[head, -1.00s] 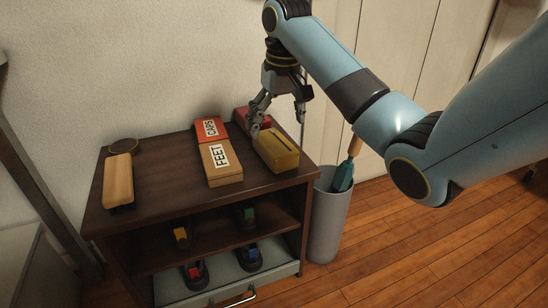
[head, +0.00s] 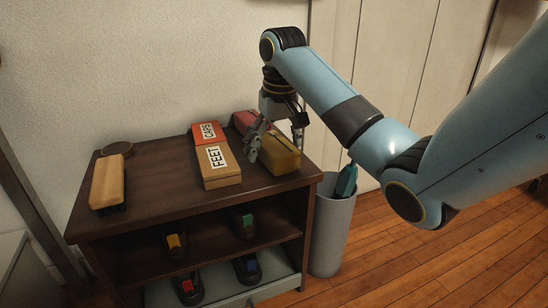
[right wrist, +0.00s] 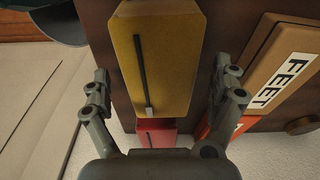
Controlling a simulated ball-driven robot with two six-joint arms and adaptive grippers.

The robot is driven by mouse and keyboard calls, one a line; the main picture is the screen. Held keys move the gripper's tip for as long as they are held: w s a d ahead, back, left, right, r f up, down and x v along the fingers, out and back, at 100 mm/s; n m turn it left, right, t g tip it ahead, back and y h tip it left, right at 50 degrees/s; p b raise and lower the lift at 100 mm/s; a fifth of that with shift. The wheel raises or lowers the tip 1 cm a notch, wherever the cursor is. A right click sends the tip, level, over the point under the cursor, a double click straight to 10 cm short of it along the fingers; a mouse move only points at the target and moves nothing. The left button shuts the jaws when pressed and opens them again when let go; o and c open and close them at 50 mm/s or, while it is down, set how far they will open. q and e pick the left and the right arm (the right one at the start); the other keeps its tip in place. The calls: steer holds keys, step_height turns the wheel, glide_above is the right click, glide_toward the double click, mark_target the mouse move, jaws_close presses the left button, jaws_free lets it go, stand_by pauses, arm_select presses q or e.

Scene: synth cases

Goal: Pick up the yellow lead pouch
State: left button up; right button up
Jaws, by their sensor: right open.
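The yellow lead pouch (head: 280,153) lies on the dark wooden cabinet top near its right edge, with a dark zip line along its upper face. It also shows in the right wrist view (right wrist: 172,62), between the fingers. My right gripper (head: 274,148) is open over the pouch, one finger on each side of it. In the right wrist view the right gripper (right wrist: 163,105) has gaps between its fingers and the pouch sides. A red pouch (head: 244,121) lies just behind the yellow one and is partly hidden. My left gripper is out of view.
Boxes labelled CAPS (head: 207,133) and FEET (head: 218,165) lie left of the pouch. A wooden brush (head: 107,181) and a round disc (head: 117,149) are at the left. A grey bin (head: 332,225) stands right of the cabinet (head: 150,215). The top between brush and boxes is clear.

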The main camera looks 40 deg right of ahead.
steer(key=shift+f, duration=0.1)
steer(key=c, duration=1.3)
